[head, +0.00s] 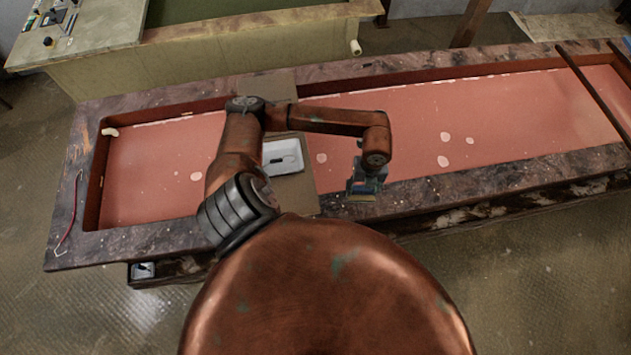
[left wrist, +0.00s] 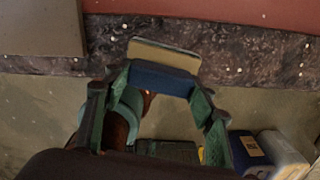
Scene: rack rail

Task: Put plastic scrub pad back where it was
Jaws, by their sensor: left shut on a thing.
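My left gripper (head: 364,184) is at the near rim of the long trough table, right of the brown board. It is shut on the plastic scrub pad (head: 361,198), whose pale yellow edge shows below the fingers. In the left wrist view the pad (left wrist: 164,54) shows a beige face and a blue layer, held between the green fingertips of the left gripper (left wrist: 160,88). The pad appears in front of the stone rim in that view; I cannot tell whether it touches it. My right gripper is not in view.
A white tray (head: 284,157) with a dark item in it lies on a brown board (head: 300,193) across the trough. The stone-rimmed table (head: 150,238) has a pink bed (head: 480,115) with several pale spots. A red cord (head: 70,215) lies at the left rim. Dark bars cross the right end.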

